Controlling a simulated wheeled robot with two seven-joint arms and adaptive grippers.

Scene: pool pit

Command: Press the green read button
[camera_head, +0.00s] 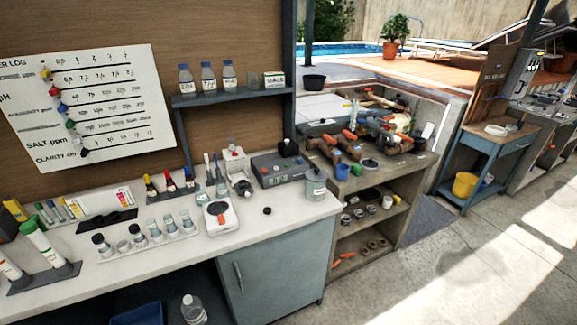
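A dark grey instrument box (280,170) stands on the white counter, with a round black part on top and small coloured spots on its front. A small white instrument (236,172) stands just left of it. A flat white device (220,217) with an orange-red part on its top lies closer to the counter's front edge. The buttons are too small to tell for certain which one is the green read button. Neither of my grippers is in view, and nothing of mine touches these devices.
A white vial rack (150,243), dropper bottles (170,182) and a grey lidded jar (316,184) crowd the counter (262,236). A small black cap (267,211) lies near its front edge. A bottle shelf (230,96) hangs above. Open floor (420,270) lies to the right.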

